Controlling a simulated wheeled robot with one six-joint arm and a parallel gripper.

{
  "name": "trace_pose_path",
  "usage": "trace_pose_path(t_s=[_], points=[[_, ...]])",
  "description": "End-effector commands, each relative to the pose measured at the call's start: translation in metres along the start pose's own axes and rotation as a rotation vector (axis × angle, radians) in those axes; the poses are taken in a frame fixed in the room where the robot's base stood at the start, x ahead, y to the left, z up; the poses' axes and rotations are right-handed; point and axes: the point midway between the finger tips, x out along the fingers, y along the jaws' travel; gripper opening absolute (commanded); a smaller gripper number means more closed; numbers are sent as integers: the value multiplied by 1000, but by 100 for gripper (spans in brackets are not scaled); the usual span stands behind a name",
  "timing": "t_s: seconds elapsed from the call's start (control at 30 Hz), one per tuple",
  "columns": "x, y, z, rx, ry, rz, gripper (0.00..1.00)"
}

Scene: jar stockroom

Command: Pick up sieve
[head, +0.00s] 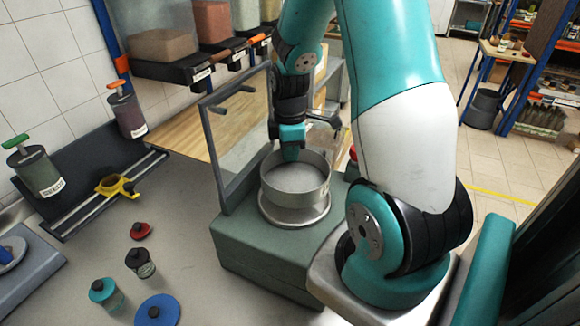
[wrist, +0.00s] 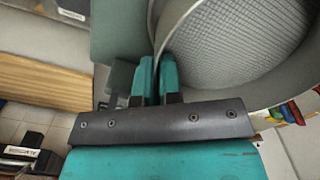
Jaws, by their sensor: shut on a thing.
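The sieve (head: 294,196) is a round metal ring with a fine mesh floor. In the head view it sits level on a round metal base on top of a grey-green box-shaped machine (head: 262,243). My gripper (head: 290,152) comes down from above at the far edge of the sieve. In the wrist view the teal fingers (wrist: 156,82) are close together on the sieve's rim wall, with the mesh (wrist: 235,45) to their right. The gripper is shut on the rim. The head view does not show clearly whether the sieve touches the base.
A clear panel in a grey frame (head: 210,150) stands left of the machine. Dispensers hang along the wall.

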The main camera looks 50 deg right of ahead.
Motion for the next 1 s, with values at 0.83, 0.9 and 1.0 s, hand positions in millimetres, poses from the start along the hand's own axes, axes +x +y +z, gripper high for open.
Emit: trace_pose_path(t_s=[0.83, 0.9, 1.0], points=[[-212, 0, 0, 0, 1, 3, 0], [-219, 0, 0, 0, 1, 2, 0], [-226, 0, 0, 0, 0, 1, 0]])
